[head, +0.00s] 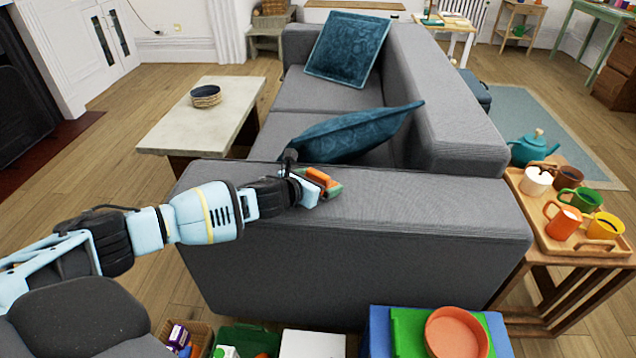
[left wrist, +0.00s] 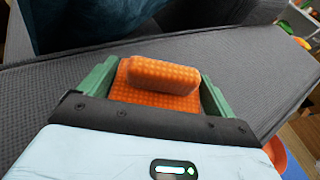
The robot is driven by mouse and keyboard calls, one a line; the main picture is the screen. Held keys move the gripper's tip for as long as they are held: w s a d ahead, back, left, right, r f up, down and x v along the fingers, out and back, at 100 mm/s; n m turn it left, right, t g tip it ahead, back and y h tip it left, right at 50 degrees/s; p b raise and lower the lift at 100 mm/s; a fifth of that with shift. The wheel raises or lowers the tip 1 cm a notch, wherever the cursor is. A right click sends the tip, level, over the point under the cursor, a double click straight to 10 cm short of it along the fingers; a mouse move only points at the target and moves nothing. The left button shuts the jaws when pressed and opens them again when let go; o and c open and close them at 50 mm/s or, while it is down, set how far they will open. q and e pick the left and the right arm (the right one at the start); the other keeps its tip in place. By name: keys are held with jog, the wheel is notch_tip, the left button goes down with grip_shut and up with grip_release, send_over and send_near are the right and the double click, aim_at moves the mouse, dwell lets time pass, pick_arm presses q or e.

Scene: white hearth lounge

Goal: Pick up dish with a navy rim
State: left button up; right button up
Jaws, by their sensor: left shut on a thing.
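My left gripper (head: 318,184) is over the near sofa arm, well to the right of and nearer than the dish. It is shut on an orange, bumpy thing, which also shows in the left wrist view (left wrist: 160,76), between green side pieces. I cannot tell exactly what this orange thing is. The dish is not seen in the left wrist view. My right gripper is not in view.
The grey sofa (head: 400,215) holds two teal cushions, the nearer one (head: 350,133) just beyond my left gripper. A tray with several mugs (head: 540,233) and a teal teapot (head: 533,147) are at right. An orange dish (head: 456,332) and bins line the front. Floor left of the coffee table is clear.

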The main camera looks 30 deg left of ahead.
aim_at(318, 172)
pick_arm(q)
jog(key=shift+r, duration=0.1)
jog(key=shift+r, duration=0.6)
notch_tip(318, 172, up, 2)
jog(key=shift+r+p, duration=0.2)
jog(key=shift+p, duration=0.55)
jog(key=s+a, duration=0.2)
jog(key=a, duration=0.2)
jog(key=s+a, duration=0.2)
jog(key=a, duration=0.2)
jog(key=s+a+r+p, duration=0.1)
jog(key=s+a, duration=0.1)
jog(key=a, duration=0.3)
jog(key=shift+s, duration=0.4)
jog(key=shift+s+a+r, duration=0.1)
jog(key=shift+s+a, duration=0.1)
jog(key=shift+a, duration=0.45)
jog(key=shift+s, duration=0.1)
